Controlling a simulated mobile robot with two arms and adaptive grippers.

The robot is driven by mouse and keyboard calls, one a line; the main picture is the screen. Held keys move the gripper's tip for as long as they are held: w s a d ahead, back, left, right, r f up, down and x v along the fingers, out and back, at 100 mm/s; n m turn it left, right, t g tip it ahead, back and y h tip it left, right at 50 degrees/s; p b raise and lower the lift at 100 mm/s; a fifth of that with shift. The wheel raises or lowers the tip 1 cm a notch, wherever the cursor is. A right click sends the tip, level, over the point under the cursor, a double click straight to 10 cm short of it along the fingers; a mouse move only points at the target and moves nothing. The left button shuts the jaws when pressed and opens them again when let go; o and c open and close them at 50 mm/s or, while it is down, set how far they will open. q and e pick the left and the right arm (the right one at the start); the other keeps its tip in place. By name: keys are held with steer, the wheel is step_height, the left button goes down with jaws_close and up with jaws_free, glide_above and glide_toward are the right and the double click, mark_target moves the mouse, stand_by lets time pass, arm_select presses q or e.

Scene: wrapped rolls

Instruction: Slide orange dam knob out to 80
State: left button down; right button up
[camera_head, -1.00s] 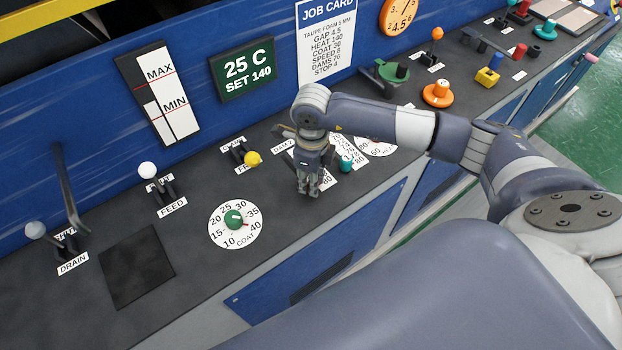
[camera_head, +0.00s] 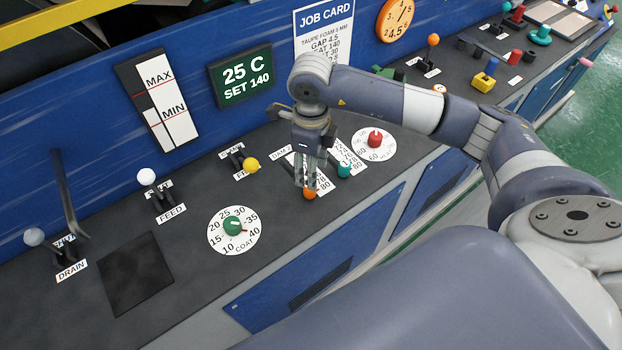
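The orange dam knob (camera_head: 310,194) shows just below the fingertips of my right gripper (camera_head: 307,184), at the near end of a white scale strip by the "80" mark. The gripper points down over the strip and hides much of it. Its fingers are at the knob, but whether they are closed on it or only beside it cannot be told. A teal knob (camera_head: 344,170) sits on the neighbouring strip to the right, also near its "80" mark. My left gripper is not in view.
A green coat dial (camera_head: 232,226) lies to the left and a red-knobbed heat dial (camera_head: 375,139) to the right. A yellow-tipped lever (camera_head: 251,165) stands behind left. The job card (camera_head: 325,35) hangs behind my arm. The panel between the coat dial and the gripper is clear.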

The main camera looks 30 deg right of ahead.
step_height(320, 180, up, 4)
steer(key=shift+r, duration=0.1)
stand_by(0.5)
